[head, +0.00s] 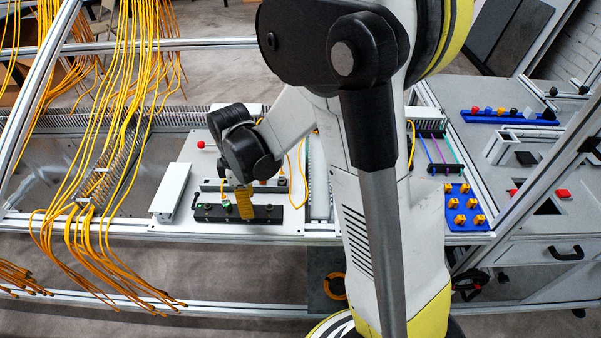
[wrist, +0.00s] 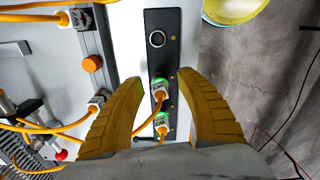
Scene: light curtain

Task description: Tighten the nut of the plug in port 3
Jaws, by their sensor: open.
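The black port strip (head: 210,213) lies along the front of the white panel, and it also shows in the wrist view (wrist: 163,65). One bare round port (wrist: 157,39) is near its end. Two plugs with green-ringed nuts and orange cables sit in the strip: one nearer the bare port (wrist: 160,87), one farther from it (wrist: 162,122). My gripper (head: 244,206) has its yellow fingers apart over the strip. In the wrist view the fingertips (wrist: 160,80) are on either side of the nearer plug, apparently with gaps. No port number is readable.
A second grey strip (wrist: 90,45) with plugs and an orange button (wrist: 92,64) runs alongside. A white box (head: 171,190) stands left of the strip. Yellow cables (head: 110,130) hang at the left. A blue tray (head: 466,207) lies at the right.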

